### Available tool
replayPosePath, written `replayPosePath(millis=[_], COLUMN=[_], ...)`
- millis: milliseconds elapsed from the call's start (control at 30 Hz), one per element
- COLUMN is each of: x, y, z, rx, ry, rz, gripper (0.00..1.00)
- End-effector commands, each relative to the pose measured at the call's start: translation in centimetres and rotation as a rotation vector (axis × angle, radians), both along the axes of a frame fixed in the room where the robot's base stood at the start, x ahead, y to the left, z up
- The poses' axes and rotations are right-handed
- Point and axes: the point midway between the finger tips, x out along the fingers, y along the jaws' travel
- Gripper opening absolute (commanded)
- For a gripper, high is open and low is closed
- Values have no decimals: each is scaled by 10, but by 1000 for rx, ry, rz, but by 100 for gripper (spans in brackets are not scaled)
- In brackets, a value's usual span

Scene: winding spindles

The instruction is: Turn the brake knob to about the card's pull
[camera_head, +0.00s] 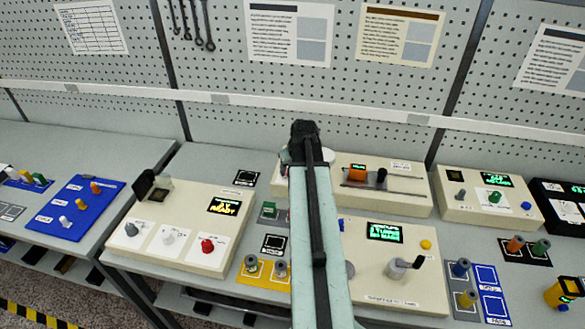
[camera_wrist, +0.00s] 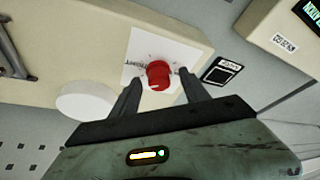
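In the wrist view a red knob (camera_wrist: 158,76) stands on a white label plate (camera_wrist: 140,48) at one end of a cream unit (camera_wrist: 60,35). I take it for the brake knob; the small print beside it is not readable. My gripper (camera_wrist: 160,84) is open, one finger on each side of the knob with gaps visible. Whether the tips are down to the knob's height is unclear. In the head view my arm hides the knob and the left part of the long cream unit (camera_head: 408,207). Printed cards (camera_head: 290,33) hang on the pegboard; their text is too small to read.
A white disc (camera_wrist: 87,102) lies close beside my left finger in the wrist view. A black-framed square (camera_wrist: 222,72) is on the bench at right. In the head view, a unit with a red button (camera_head: 207,246) stands left and a crank unit (camera_head: 385,295) in front.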

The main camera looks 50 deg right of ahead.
Motion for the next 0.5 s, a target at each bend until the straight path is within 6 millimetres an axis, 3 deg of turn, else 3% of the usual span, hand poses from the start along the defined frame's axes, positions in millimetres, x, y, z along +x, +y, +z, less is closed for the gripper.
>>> replayPosePath(millis=[233,500], x=[-3,-18], y=[1,9], z=[11,58], rx=[0,0], ry=[0,0], rz=[0,0], gripper=[53,53])
